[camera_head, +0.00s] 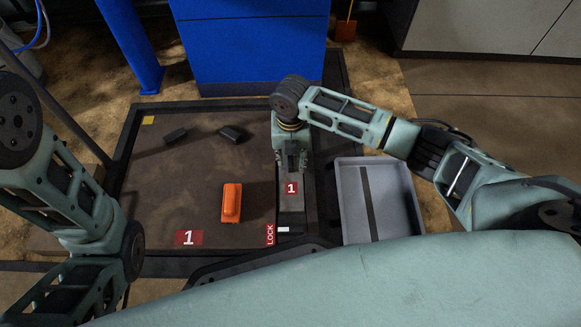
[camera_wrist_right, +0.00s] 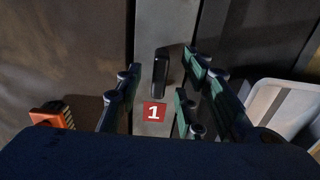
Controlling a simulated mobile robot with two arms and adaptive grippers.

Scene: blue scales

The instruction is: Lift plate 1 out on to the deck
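Plate 1 is a grey strip with a red "1" label (camera_head: 291,188), set along the right side of the brown deck (camera_head: 160,205). In the right wrist view the grey plate (camera_wrist_right: 152,128) runs up the middle, with a black upright handle (camera_wrist_right: 160,72) behind its label. My right gripper (camera_head: 292,158) points down over the plate and hides part of it in the head view. In the right wrist view its fingers (camera_wrist_right: 163,78) are open, one on each side of the handle, with no contact visible. My left gripper is out of view; only its arm shows.
An orange block (camera_head: 231,203) and two dark blocks (camera_head: 233,133) (camera_head: 176,135) sit on the deck. A white LOCK tab (camera_head: 284,229) is at the plate's near end. A grey tray (camera_head: 348,190) stands right. The deck's middle has bare room.

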